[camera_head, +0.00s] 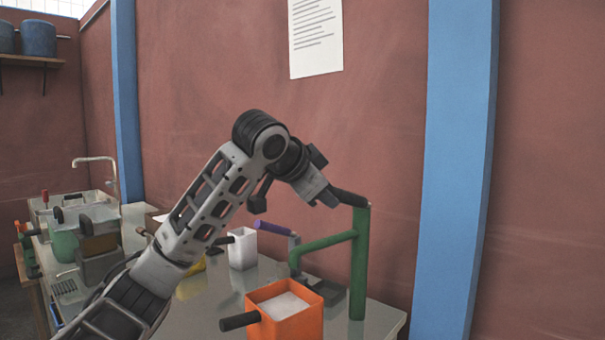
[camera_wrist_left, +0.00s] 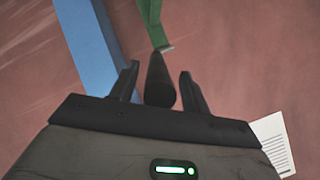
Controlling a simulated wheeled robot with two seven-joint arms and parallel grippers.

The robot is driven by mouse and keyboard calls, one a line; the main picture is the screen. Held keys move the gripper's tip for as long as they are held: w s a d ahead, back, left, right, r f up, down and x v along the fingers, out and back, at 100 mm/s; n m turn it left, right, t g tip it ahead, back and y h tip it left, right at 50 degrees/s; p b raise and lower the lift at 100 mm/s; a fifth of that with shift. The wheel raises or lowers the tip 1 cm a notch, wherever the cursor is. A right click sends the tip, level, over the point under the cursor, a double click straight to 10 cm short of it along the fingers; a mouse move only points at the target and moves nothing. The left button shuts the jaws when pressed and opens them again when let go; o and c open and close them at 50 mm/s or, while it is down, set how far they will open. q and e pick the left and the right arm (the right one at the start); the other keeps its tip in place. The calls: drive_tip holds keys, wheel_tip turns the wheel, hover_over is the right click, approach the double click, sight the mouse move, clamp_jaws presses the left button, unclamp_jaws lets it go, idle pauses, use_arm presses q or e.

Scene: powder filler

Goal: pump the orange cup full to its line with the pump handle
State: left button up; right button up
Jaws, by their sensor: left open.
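The orange cup (camera_head: 298,327) stands at the front of the table with its black handle pointing left. White powder (camera_head: 284,306) shows inside it, a little below the rim; I see no fill line. Behind it stands the green pump (camera_head: 358,270), with a side arm reaching left. The black pump handle (camera_head: 350,198) sticks out at the top of its post. My left gripper (camera_head: 329,195) is at this handle. In the left wrist view the handle (camera_wrist_left: 160,82) lies between the two open fingers, with gaps on both sides. My right gripper is not in view.
A white cup (camera_head: 243,249) with a dark handle stands behind the orange cup. A purple-handled item (camera_head: 273,228) is beside the pump. A sink tap (camera_head: 97,160) and a green container (camera_head: 65,246) are at the far left. A wall and blue pillar (camera_head: 455,180) close off the back.

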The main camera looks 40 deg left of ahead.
use_arm(q)
drive_tip(key=v, duration=1.5)
drive_tip(key=shift+s+b, duration=0.15)
drive_tip(key=shift+b, duration=0.15)
drive_tip(key=shift+d+r, duration=0.1)
